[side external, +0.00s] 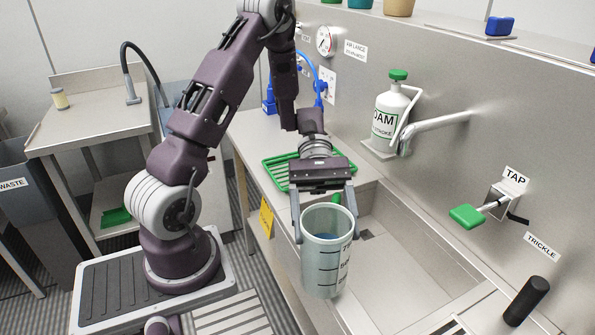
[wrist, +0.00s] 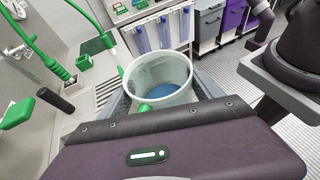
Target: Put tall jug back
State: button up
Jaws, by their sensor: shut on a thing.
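The tall jug (side external: 326,262) is pale, grey-green and translucent, with dark level marks and printed lettering on its side. My gripper (side external: 325,224) is shut on the jug, with one finger on each side near the rim. In the side view the jug hangs upright at the sink's front edge; I cannot tell its exact height above the surfaces. In the wrist view I look into the open mouth of the jug (wrist: 160,68), which shows something blue at the bottom. A small green part shows at its near rim.
A green drain rack (side external: 281,168) lies on the counter behind my gripper. The sink basin (side external: 405,235) is open to the jug's right. A tap with a green lever (side external: 467,216), a foam bottle (side external: 390,116) and a spout (side external: 435,124) stand along the wall. A black handle (side external: 527,298) rises at front right.

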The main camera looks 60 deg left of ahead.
jog(key=s+a+f+m+g+y, duration=0.3)
jog(key=s+a+m+g+y, duration=0.6)
jog(key=s+a+m+y, duration=0.35)
jog(key=w+a+m+t+y, duration=0.2)
jog(key=w+a+m+y, duration=0.1)
jog(key=a+m+y, duration=0.4)
jog(key=w+a+r+m+t+y, duration=0.3)
jog(key=w+a+m+t, duration=0.1)
jog(key=w+a+m, duration=0.15)
jog(key=w+a+r+m+t+y, duration=0.2)
jog(key=w+a+m+t+y, duration=0.15)
jog(key=a, duration=0.35)
jog(key=w+a+r+m+t, duration=0.4)
jog(key=w+r+m+t, duration=0.45)
jog(key=w, duration=0.35)
notch_tip(320, 180, down, 11)
jog(key=t, duration=0.1)
jog(key=shift+d+r+n+h, duration=0.15)
jog(key=shift+n+h, duration=0.25)
